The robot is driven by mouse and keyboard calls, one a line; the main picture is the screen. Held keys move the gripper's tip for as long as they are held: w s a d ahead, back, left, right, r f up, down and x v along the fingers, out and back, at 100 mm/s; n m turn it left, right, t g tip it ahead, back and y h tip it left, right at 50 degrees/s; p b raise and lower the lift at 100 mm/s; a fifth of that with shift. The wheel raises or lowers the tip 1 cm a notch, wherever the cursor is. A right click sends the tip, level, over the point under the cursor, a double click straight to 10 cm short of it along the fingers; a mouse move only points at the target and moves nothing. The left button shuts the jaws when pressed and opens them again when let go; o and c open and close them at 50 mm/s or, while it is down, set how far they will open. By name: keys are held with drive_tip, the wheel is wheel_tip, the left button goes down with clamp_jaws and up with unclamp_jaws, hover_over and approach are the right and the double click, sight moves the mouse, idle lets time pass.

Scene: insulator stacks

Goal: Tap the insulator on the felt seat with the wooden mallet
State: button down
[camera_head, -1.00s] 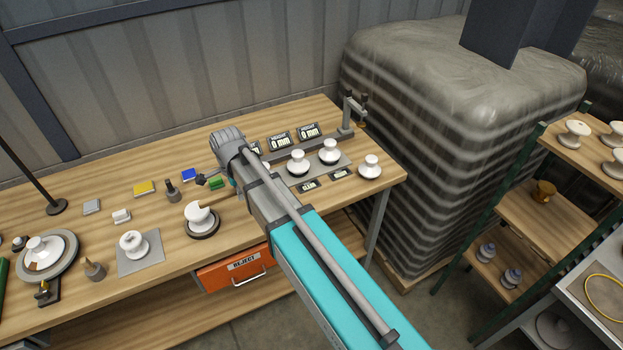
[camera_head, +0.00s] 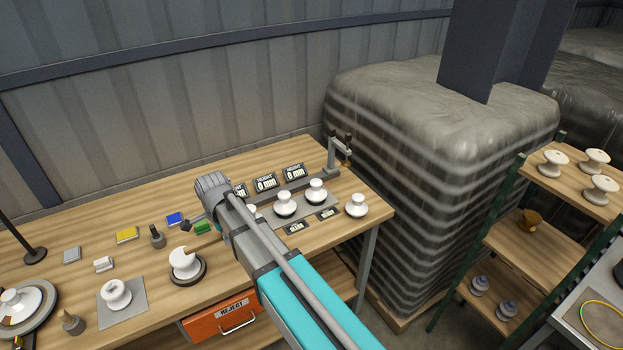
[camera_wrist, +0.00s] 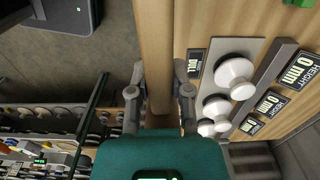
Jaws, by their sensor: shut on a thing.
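In the wrist view my gripper (camera_wrist: 160,72) is shut on a pale wooden piece (camera_wrist: 162,100), which looks like the mallet's handle. It blends with the bench wood behind, and I cannot make out the mallet head. In the head view my arm's end is over the bench, and it mostly hides my gripper (camera_head: 192,226). A white insulator (camera_head: 184,257) stands on a dark round seat (camera_head: 190,277), left of and nearer than my arm's end. Another white insulator (camera_head: 116,292) stands on a grey square mat (camera_head: 134,311). I cannot tell which support is felt.
White insulators (camera_head: 316,188) stand on a grey plate right of my arm, near height displays (camera_head: 265,183). A green block (camera_head: 203,227) and dark peg (camera_head: 157,237) stand left of it. An orange reject drawer (camera_head: 220,320) hangs below. A shelf rack (camera_head: 515,245) stands right.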

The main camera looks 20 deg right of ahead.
drive_tip(key=shift+f+b, duration=2.65)
drive_tip(key=shift+f, duration=0.2)
drive_tip(key=shift+d, duration=0.15)
